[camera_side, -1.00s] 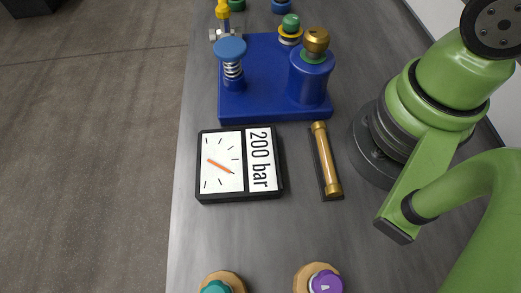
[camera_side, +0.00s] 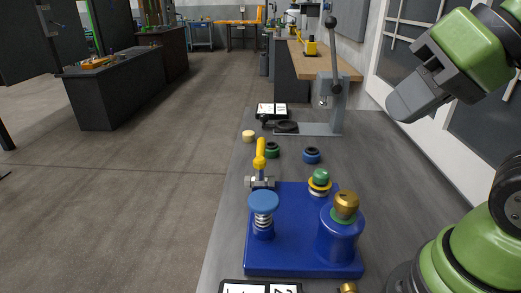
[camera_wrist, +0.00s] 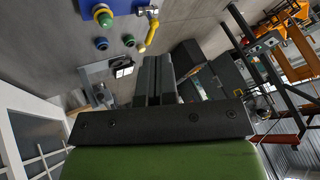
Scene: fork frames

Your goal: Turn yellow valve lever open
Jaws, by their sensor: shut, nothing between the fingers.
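The yellow valve lever (camera_side: 260,153) stands upright on a metal valve fitting (camera_side: 259,183) at the back left corner of the blue base block (camera_side: 290,262). In the wrist view the yellow lever (camera_wrist: 151,36) shows near the top, beyond the fingertips. My gripper (camera_side: 394,108) is at the upper right in the side view, above the bench, well to the right of the lever and apart from it. Its fingers (camera_wrist: 155,62) are shut together and empty in the wrist view.
A blue knob on a spring (camera_side: 263,203) and a blue cylinder with a brass cap (camera_side: 345,205) stand on the base. Green (camera_side: 272,150) and blue (camera_side: 311,155) knobs lie behind it. A lever press (camera_side: 333,85) stands further back. Bench space right of the base is clear.

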